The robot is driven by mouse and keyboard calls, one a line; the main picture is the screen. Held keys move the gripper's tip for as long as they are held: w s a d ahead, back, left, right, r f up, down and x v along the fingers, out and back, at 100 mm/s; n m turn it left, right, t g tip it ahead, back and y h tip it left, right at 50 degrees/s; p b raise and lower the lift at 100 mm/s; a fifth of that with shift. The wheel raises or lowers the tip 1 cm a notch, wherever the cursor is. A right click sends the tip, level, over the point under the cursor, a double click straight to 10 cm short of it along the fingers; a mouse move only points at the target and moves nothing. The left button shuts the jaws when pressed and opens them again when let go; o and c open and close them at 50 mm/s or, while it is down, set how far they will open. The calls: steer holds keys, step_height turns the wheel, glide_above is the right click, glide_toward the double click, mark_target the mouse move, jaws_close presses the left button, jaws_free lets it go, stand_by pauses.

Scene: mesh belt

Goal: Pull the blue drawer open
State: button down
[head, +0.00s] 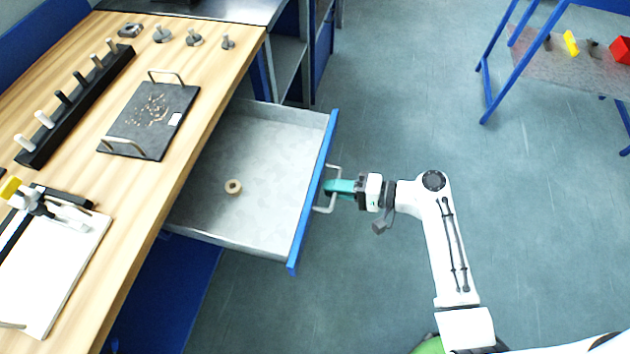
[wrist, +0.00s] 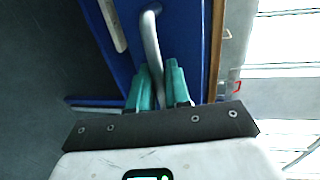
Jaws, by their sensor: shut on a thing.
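The blue drawer (head: 314,190) is pulled out from under the wooden workbench, its grey metal inside showing. A bar handle (head: 333,186) stands out from its blue front. My gripper (head: 330,187) has teal fingers and is shut on the handle from the right. In the wrist view the handle (wrist: 151,40) runs down between the fingertips of my gripper (wrist: 159,80), against the blue drawer front (wrist: 185,35). The fingers hide the handle's middle part.
A small tan ring (head: 233,187) lies inside the drawer. The wooden bench top (head: 190,150) holds a black tray with handles (head: 140,138), a black peg rack (head: 75,108) and a white board (head: 60,262). A blue-framed table (head: 497,70) stands at the upper right. The floor between is clear.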

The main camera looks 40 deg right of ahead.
steer(key=shift+v, duration=0.95)
steer(key=shift+f, duration=0.25)
steer(key=c, duration=1.3)
jaws_free()
steer(key=shift+o, duration=0.2)
steer(key=b+v, duration=0.1)
steer(key=v, duration=0.9)
steer(key=shift+s+d, duration=0.25)
steer(key=shift+s, duration=0.05)
steer(key=shift+r, duration=0.1)
